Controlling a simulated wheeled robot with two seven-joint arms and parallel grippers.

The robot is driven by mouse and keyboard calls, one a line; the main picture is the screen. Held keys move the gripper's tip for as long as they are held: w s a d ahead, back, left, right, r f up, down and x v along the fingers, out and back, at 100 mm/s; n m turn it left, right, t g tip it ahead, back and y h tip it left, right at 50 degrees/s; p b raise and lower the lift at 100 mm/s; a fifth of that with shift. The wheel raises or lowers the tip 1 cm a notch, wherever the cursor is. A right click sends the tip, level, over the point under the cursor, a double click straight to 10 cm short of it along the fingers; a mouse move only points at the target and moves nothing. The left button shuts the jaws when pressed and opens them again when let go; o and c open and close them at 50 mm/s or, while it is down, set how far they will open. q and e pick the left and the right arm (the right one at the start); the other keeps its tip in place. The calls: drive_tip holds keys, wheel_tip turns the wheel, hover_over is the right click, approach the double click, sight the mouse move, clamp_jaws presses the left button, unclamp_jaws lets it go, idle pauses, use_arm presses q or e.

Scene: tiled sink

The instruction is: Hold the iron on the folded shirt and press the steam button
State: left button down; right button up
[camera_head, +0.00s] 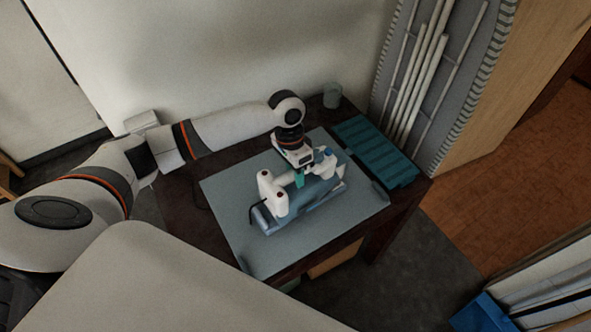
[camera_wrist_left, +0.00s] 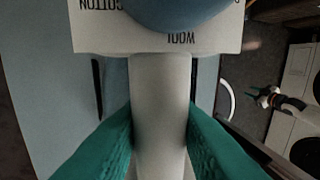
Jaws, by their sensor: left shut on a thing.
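The white iron (camera_head: 273,196) lies over the blue folded shirt (camera_head: 315,197) on a grey-blue mat (camera_head: 228,200). My left gripper (camera_head: 299,179) comes down from above and is shut on the iron's handle. In the left wrist view its teal fingers (camera_wrist_left: 160,135) flank the white handle (camera_wrist_left: 158,100). A blue dial (camera_wrist_left: 180,10) and the upside-down words COTTON and WOOL show beyond it. Whether the iron's sole touches the shirt is hidden. The steam button cannot be made out. What looks like my right gripper (camera_wrist_left: 262,94) shows small and dark in the left wrist view.
The mat covers most of a dark table. A teal ridged tray (camera_head: 375,150) lies at its far right side, and a grey-green cup (camera_head: 332,95) stands at the back corner. A grey panel with white pipes (camera_head: 420,75) rises behind. The mat's left part is bare.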

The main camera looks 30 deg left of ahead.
drive_tip(key=shift+a, duration=0.2)
idle(1.1)
idle(0.4)
